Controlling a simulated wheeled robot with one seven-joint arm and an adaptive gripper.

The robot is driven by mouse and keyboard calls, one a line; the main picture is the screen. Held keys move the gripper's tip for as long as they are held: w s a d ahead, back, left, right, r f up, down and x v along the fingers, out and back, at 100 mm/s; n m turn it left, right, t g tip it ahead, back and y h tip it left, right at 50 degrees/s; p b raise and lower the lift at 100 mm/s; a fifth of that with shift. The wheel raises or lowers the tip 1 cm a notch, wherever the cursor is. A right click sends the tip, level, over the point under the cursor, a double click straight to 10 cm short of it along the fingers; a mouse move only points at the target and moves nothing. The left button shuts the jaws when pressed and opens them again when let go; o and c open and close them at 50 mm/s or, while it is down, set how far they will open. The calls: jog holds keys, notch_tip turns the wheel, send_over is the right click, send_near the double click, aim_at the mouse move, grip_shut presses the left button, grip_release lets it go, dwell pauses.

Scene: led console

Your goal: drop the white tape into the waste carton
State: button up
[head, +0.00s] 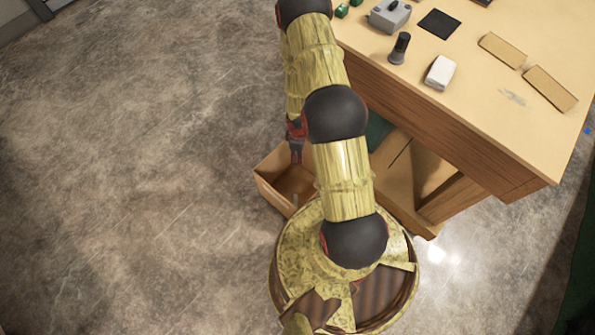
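The waste carton (268,192) is an open brown box on the floor, left of the table and beside my base. My arm hides part of its right side. My gripper (297,158) points down over the carton's back part, partly hidden behind my arm. It is too small to tell whether its fingers are open or shut, or hold anything. A small greyish spot shows low inside the carton; I cannot tell what it is. I cannot make out the white tape for certain. A white rounded block (440,72) lies on the table.
The wooden table (480,120) at the right carries a grey box with a knob (390,15), a dark upright knob (399,48), a black square (439,23) and two tan plates (503,50). The marbled floor (130,170) at left is clear.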

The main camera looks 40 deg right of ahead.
jog(key=shift+r, duration=1.45)
